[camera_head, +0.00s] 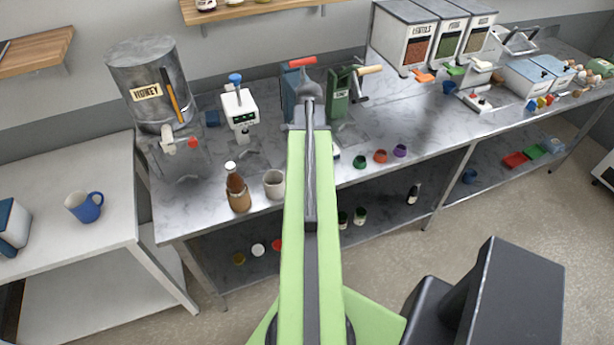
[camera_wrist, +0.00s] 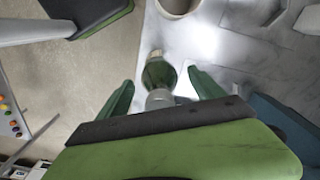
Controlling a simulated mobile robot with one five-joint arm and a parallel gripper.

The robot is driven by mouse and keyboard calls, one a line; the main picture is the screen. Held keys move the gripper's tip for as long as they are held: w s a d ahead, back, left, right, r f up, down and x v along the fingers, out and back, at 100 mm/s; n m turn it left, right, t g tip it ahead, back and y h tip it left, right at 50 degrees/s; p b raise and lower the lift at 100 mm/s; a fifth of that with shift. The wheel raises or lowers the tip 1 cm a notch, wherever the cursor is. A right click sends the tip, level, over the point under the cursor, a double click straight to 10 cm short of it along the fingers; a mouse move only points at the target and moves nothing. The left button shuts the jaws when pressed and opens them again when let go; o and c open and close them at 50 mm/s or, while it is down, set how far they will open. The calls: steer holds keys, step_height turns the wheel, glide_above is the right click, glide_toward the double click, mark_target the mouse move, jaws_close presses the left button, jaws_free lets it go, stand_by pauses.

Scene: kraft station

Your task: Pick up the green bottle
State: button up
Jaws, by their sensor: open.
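The green bottle (camera_wrist: 157,72) shows in the wrist view, its green body between the tips of my open gripper (camera_wrist: 162,84). A pale ribbed end is at its top in the picture, and a grey-white part is nearest the palm. There is a gap between the bottle and each finger, and nothing is held. In the head view my green arm covers the middle of the counter, and I cannot make out the bottle or my gripper there.
A light cup (camera_head: 274,184) stands left of my arm, beside a brown bottle (camera_head: 238,192) on the marble counter (camera_head: 215,205). A honey dispenser (camera_head: 150,85) stands behind. Small coloured cups (camera_head: 380,156) sit right of my arm.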

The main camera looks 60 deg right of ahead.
steer(key=shift+f, duration=0.35)
jaws_close()
stand_by(0.3)
